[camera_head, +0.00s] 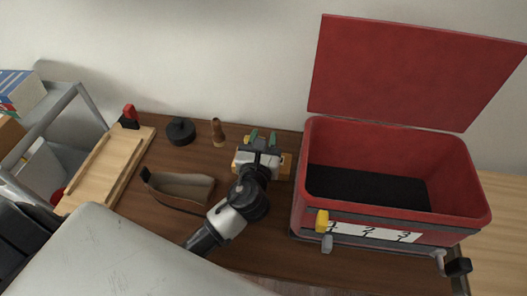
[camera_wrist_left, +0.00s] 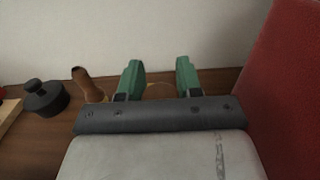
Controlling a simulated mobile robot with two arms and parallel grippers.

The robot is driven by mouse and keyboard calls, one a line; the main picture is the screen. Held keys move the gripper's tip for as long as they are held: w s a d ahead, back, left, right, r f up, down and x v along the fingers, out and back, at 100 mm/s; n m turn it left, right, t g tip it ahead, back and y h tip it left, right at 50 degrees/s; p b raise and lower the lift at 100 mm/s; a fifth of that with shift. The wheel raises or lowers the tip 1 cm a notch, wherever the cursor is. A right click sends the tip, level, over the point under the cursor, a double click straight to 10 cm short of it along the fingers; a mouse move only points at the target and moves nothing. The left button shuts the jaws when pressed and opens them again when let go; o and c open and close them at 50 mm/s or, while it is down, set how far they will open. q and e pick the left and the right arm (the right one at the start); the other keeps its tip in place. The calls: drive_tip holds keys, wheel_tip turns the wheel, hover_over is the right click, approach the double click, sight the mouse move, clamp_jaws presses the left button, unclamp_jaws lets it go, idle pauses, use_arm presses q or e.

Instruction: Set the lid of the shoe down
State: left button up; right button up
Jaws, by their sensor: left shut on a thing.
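A red box (camera_head: 475,205) stands open at the right of the desk, with a black floor inside. Its red lid (camera_head: 410,70) stands raised along the back edge. The lid's red face may also fill the right of the left wrist view (camera_wrist_left: 290,90). My left gripper (camera_head: 263,137) is left of the box, its green fingers pointing toward the wall. In the wrist view its fingers (camera_wrist_left: 158,80) stand a little apart. An ochre thing (camera_head: 286,165) shows around the gripper; its shape is mostly hidden. I see no shoe clearly. My right gripper is out of view.
A round black knobbed thing (camera_head: 181,131) and a small brown turned piece (camera_head: 217,132) stand left of the gripper. A brown open-topped holder (camera_head: 182,190) and a wooden board (camera_head: 110,170) lie nearer. A grey-framed rack (camera_head: 75,105) is far left.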

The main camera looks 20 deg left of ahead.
use_arm(q)
drive_tip(key=shift+f+b, duration=0.5)
drive_tip(key=shift+f, duration=1.3)
drive_tip(key=shift+f, duration=0.1)
drive_tip(key=o, duration=0.9)
drive_tip(key=shift+c, duration=0.2)
